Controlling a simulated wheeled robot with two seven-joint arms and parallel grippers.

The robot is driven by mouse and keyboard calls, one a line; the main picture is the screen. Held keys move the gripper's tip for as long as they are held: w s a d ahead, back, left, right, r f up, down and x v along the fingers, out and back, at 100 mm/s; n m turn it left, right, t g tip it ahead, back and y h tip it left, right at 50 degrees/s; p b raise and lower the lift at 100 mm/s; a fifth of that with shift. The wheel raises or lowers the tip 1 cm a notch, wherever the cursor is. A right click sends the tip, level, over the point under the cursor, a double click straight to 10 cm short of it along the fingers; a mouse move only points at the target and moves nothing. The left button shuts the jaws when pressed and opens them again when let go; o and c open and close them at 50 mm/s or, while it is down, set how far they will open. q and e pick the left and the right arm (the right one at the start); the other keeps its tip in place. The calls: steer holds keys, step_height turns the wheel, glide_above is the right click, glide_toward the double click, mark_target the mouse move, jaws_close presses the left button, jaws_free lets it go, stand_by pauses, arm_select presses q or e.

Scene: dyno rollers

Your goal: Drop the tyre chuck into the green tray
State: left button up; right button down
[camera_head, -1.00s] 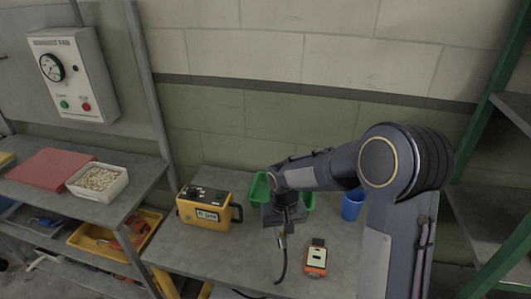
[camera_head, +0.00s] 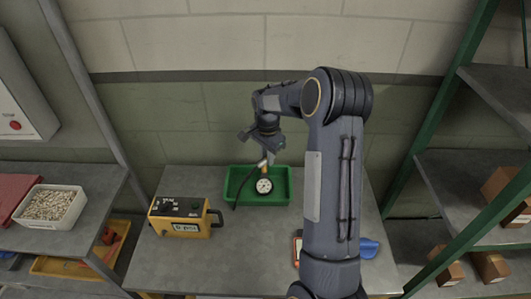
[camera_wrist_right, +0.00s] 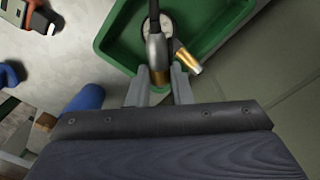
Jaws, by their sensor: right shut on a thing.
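The tyre chuck, with a round white-faced gauge (camera_head: 264,186), brass parts and a dark hose, hangs below my right gripper (camera_head: 268,150) over the green tray (camera_head: 284,172). In the right wrist view the metal chuck (camera_wrist_right: 156,50) sits between the two fingers of my right gripper (camera_wrist_right: 158,92), which is shut on it. The green tray's rim (camera_wrist_right: 107,28) surrounds the gauge end there. I cannot tell whether the gauge touches the tray floor. The hose runs over the tray's left side. My left gripper is not in view.
A yellow box device (camera_head: 181,216) stands left of the tray on the grey bench (camera_head: 225,262). An orange device (camera_head: 297,246) and a blue object (camera_head: 369,248) are partly behind my right arm. A white bin of pellets (camera_head: 50,206) is on the left shelf.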

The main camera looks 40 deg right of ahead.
step_height(320, 180, down, 4)
steer(key=shift+f+b, duration=0.1)
steer(key=shift+b, duration=0.95)
steer(key=c, duration=1.2)
jaws_free()
steer(key=shift+c, duration=0.2)
step_height(320, 180, up, 8)
steer(key=shift+b, duration=0.7)
steer(key=shift+s+f, duration=0.1)
